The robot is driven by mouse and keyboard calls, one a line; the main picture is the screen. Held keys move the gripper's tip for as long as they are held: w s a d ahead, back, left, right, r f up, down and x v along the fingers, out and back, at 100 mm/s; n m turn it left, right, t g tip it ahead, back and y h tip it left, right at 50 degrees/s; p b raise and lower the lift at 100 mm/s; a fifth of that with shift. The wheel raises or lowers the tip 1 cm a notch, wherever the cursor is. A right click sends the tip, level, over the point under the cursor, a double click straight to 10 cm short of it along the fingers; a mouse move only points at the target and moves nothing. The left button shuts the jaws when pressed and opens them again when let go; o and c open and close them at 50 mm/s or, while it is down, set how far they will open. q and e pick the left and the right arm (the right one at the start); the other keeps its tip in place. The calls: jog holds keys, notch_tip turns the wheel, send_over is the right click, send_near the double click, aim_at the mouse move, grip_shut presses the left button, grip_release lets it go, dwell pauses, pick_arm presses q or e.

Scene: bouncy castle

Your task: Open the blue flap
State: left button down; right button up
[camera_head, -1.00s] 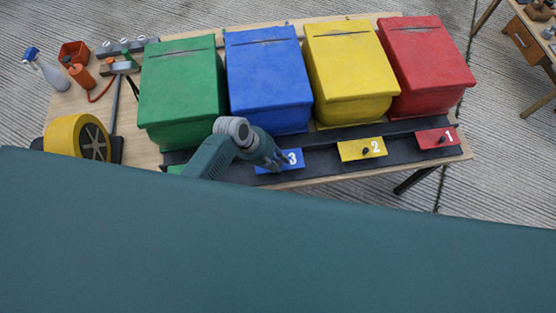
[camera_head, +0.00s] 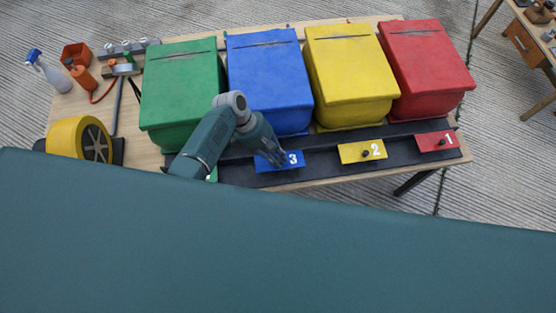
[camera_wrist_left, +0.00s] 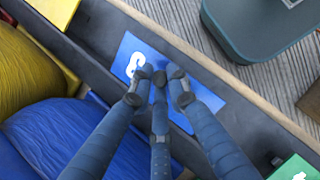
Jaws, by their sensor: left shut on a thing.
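The blue flap (camera_head: 297,164), marked with a white 3, lies on the dark front rail below the blue box (camera_head: 268,80). The flap's knob is hidden between the fingers. The flap looks flat against the rail. My right gripper is not in view.
Green (camera_head: 180,85), yellow (camera_head: 350,60) and red (camera_head: 425,55) boxes stand behind. A yellow wheel-like reel (camera_head: 65,137) stands at left.

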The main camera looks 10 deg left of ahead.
pick_arm(q)
jog(key=shift+w+r+n+g+h+b, duration=0.15)
jog(key=shift+w+n+g+h+b, duration=0.25)
jog(key=shift+g+b, duration=0.65)
jog(key=shift+w+r+b, duration=0.15)
jog(key=shift+r+b, duration=0.1)
jog(key=shift+b, duration=0.05)
jog(key=c, duration=1.9)
grip_release()
jog(key=shift+r, duration=0.1)
jog(key=shift+c, duration=0.2)
jog(key=shift+a, duration=0.15)
jog(key=v, duration=1.1)
jog(key=shift+a+r, duration=0.2)
jog(key=shift+r, duration=0.15)
jog(key=shift+w, duration=0.1)
